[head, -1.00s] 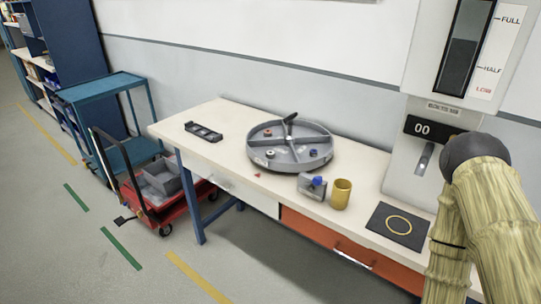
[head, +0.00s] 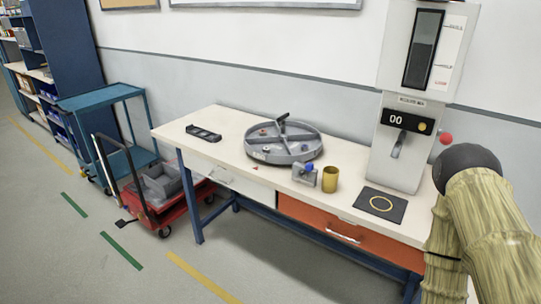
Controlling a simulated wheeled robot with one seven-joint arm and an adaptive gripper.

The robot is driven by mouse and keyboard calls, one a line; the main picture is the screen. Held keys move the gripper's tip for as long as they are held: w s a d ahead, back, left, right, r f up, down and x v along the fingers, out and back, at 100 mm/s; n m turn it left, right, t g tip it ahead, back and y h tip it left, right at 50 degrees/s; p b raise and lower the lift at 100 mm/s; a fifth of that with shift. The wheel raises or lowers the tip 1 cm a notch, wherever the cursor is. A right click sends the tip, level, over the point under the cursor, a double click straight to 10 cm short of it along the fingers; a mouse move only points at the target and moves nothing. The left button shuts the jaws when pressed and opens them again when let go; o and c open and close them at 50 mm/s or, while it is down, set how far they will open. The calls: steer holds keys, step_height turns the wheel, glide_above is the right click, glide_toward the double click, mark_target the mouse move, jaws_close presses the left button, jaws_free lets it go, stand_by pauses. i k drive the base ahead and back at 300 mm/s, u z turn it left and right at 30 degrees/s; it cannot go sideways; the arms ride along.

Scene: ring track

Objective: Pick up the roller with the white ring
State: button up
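A round grey tray (head: 284,158) with dividers and a dark raised handle stands on the workbench. Several small rollers lie in its compartments. They are too small here to tell for sure which one has the white ring; a small pale piece (head: 266,148) shows in the left front part. My arm shows at the right edge with a dark rounded joint. My gripper is out of view, so its state and any hold are hidden.
The workbench (head: 225,122) also bears a black holder (head: 203,133), a grey block with a blue knob (head: 305,174), a yellow cup (head: 330,179), a black mat with a yellow ring (head: 380,204) and a tall dispenser (head: 402,150). A red trolley (head: 165,213) and blue cart (head: 100,95) stand left.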

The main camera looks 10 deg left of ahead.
mark_target(266, 150)
steer(key=z, duration=0.55)
steer(key=i, duration=0.7)
steer(key=u, duration=1.6)
